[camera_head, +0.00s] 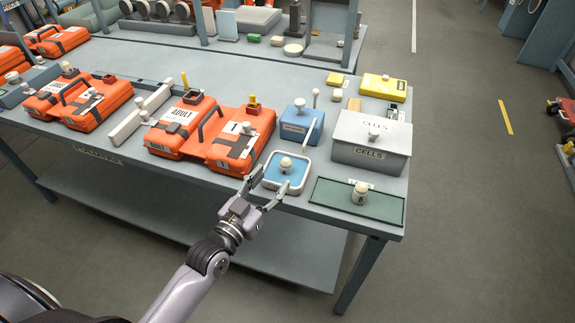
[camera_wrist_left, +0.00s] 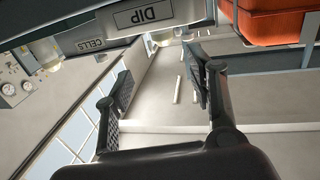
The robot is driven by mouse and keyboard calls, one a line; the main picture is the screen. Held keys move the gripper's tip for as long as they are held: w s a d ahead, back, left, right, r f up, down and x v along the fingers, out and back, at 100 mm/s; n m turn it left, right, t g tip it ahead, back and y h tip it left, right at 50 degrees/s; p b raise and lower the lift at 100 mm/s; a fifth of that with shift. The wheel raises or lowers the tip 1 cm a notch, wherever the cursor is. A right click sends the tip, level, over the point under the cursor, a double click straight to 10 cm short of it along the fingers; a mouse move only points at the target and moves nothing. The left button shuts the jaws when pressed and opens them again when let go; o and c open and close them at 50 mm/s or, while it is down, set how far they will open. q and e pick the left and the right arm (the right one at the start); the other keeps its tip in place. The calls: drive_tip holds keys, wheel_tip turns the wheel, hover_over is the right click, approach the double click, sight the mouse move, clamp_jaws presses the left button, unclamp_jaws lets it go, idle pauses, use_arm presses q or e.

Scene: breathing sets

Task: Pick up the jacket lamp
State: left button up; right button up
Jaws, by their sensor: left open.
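Several small pale lamp-like pieces stand on the bench, and I cannot tell by label which is the jacket lamp. One pale piece (camera_head: 286,165) stands upright in a blue tray with a white rim (camera_head: 270,186). A similar one (camera_head: 360,192) stands on the green mat (camera_head: 325,192). My left gripper (camera_head: 270,181) is open and empty, its fingertips at the front edge of the blue tray, short of the piece in it. In the left wrist view the open fingers (camera_wrist_left: 160,85) are below a grey front labelled DIP (camera_wrist_left: 143,16). My right gripper is not in view.
Orange cases (camera_head: 240,140) stand left of the tray. A blue box (camera_head: 302,127) and a grey CELLS box (camera_head: 370,140) stand behind it. A yellow case (camera_head: 384,86) lies at the back right.

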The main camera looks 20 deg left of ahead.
sight(283, 164)
use_arm(q)
drive_tip(key=x, duration=0.4)
drive_tip(key=shift+w, duration=0.1)
drive_tip(key=x, duration=0.1)
drive_tip(key=p+x, duration=0.1)
drive_tip(key=x, duration=0.3)
drive_tip(key=shift+w+a+f, duration=0.15)
drive_tip(key=shift+a+f, duration=0.15)
drive_tip(key=shift+f, duration=0.1)
drive_tip(key=shift+c, duration=0.6)
clamp_jaws()
